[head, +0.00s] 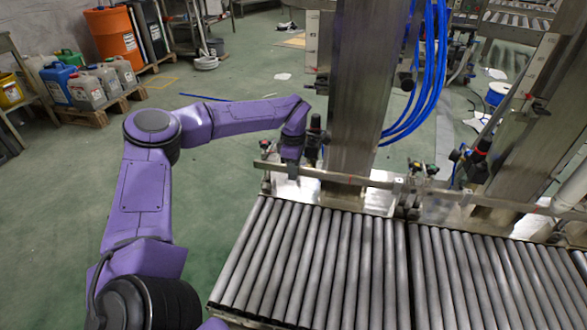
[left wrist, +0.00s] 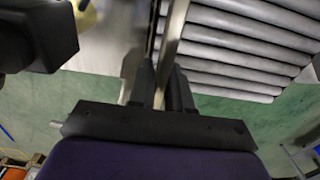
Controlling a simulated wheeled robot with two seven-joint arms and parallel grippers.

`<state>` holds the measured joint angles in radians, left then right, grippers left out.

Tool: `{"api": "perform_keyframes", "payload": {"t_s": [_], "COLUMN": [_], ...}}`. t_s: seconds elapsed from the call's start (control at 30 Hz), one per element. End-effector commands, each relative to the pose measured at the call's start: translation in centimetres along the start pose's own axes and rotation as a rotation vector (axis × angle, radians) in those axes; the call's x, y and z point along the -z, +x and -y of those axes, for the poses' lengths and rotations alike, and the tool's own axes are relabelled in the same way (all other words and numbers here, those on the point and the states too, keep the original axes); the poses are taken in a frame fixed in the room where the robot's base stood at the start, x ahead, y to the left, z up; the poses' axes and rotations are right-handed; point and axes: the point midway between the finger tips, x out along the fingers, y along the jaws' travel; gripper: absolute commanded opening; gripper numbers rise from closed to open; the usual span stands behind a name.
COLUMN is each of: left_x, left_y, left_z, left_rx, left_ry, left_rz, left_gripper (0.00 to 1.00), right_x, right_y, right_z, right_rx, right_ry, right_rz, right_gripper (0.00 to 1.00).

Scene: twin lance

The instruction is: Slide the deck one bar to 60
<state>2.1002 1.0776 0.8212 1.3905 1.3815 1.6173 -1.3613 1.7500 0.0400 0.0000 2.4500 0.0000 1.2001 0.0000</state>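The deck one bar (head: 335,177) is a long thin metal bar along the back edge of the roller deck. Its left end lies near my left gripper (head: 292,172). In the left wrist view the bar (left wrist: 174,35) runs between the two dark fingers of my left gripper (left wrist: 162,88). The fingers lie close on both sides of it, with no clear gap, so the gripper looks shut on it. My right gripper is not in view.
The roller deck (head: 305,262) fills the front, with a second roller deck (head: 490,275) to its right. A thick steel post (head: 362,95) with blue hoses (head: 432,75) stands behind the bar. Black-topped fittings (head: 415,170) sit along the back edge. Green floor is open at left.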

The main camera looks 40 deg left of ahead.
Motion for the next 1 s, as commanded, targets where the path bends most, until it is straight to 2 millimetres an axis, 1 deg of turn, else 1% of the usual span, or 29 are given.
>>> {"api": "perform_keyframes", "payload": {"t_s": [0.27, 0.63, 1.0], "left_x": [0.0, 0.0, 0.0], "left_y": [0.0, 0.0, 0.0], "left_z": [-0.1, -1.5, -1.5], "left_rx": [0.000, -0.002, -0.001], "left_ry": [0.000, 0.000, 0.000], "left_rz": [0.000, -0.001, 0.000], "left_gripper": [0.00, 0.00, 0.00], "right_x": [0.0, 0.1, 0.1], "right_y": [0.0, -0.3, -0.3], "right_z": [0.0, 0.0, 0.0], "right_rx": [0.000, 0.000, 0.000], "right_ry": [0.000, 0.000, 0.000], "right_rz": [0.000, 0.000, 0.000], "right_gripper": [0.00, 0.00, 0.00]}}
